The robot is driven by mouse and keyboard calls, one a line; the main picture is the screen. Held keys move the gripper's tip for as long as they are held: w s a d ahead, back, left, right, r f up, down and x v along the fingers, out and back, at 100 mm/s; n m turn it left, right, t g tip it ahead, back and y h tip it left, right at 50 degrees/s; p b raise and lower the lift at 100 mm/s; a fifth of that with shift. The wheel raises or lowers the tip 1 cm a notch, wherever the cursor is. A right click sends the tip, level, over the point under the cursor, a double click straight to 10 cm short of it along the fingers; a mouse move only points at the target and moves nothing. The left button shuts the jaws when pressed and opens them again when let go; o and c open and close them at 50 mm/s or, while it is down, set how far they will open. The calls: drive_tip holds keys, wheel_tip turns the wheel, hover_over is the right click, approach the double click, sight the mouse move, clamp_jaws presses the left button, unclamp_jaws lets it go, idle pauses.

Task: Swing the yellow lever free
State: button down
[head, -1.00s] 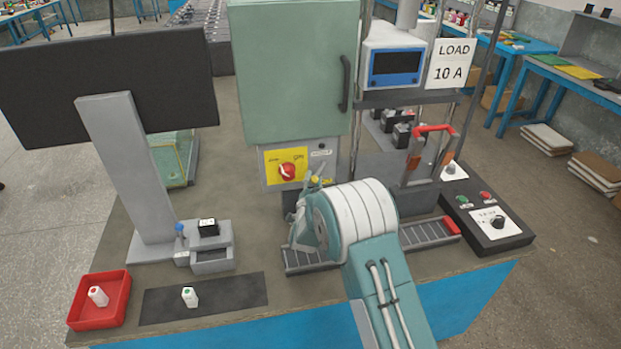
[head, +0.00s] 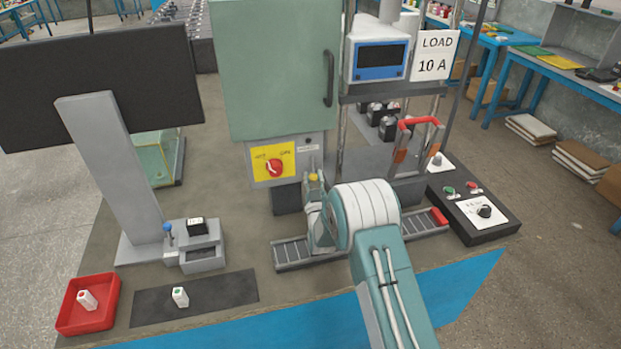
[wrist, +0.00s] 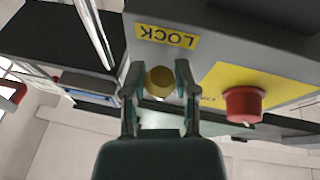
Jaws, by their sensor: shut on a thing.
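The yellow lever (wrist: 160,82) shows in the wrist view as a round yellow end below the LOCK label, between the two fingers of my gripper (wrist: 158,88). My gripper is shut on it. In the head view a small yellow spot of the lever (head: 313,177) shows at the fingertips of my gripper (head: 314,180), in front of the green cabinet's lower panel. The rest of the lever is hidden by the fingers and wrist. The LOCK label (wrist: 167,36) appears upside down in the wrist view.
A red rotary knob (head: 274,168) on a yellow plate sits left of my gripper, close by; it also shows in the wrist view (wrist: 243,104). A grey rail (head: 293,252) lies under my wrist. A red-handled switch (head: 419,122) stands to the right.

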drive_tip(key=shift+n, duration=0.5)
drive_tip(key=shift+c, duration=1.9)
unclamp_jaws()
drive_tip(key=v, duration=0.7)
drive_tip(key=shift+f, duration=0.15)
drive_tip(key=shift+s+d, duration=0.1)
